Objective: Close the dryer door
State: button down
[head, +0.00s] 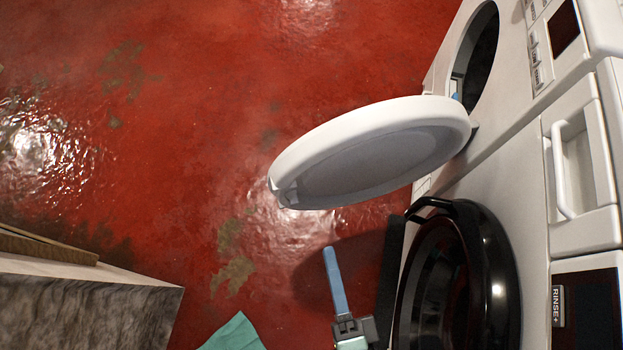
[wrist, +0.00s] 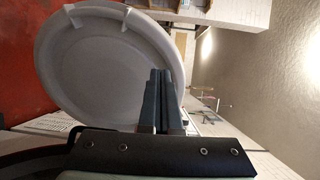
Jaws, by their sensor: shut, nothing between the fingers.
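The dryer door (head: 370,150) is a round white door standing wide open, swung out from the round dark opening (head: 482,50) of the white dryer. Its hinge side is by the dryer front, and its free edge with a latch notch points left in the head view. My gripper (head: 330,252) is shut and empty, below the door in the head view and apart from it there. In the wrist view the door (wrist: 95,60) fills the left and centre, with the shut fingers (wrist: 161,75) in front of its right part. I cannot tell from that view whether they touch it.
A washer with a black round door (head: 460,280) stands beside the dryer. A drawer with a white handle (head: 560,170) and dark panels are at the right. A box-like cabinet (head: 85,305) stands at lower left, near a teal cloth-like item (head: 235,335). The red floor (head: 180,130) is otherwise open.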

aim_at(308, 166)
jog(key=w+b, duration=0.1)
jog(key=w, duration=0.3)
jog(key=w+a+b, duration=0.1)
jog(key=w+b, duration=0.1)
jog(key=w, duration=0.2)
jog(key=w+b, duration=0.2)
jog(key=w, duration=0.3)
jog(key=shift+a+f, duration=0.2)
jog(key=shift+a, duration=0.05)
jog(key=shift+w, duration=0.4)
jog(key=shift+w+a, duration=0.1)
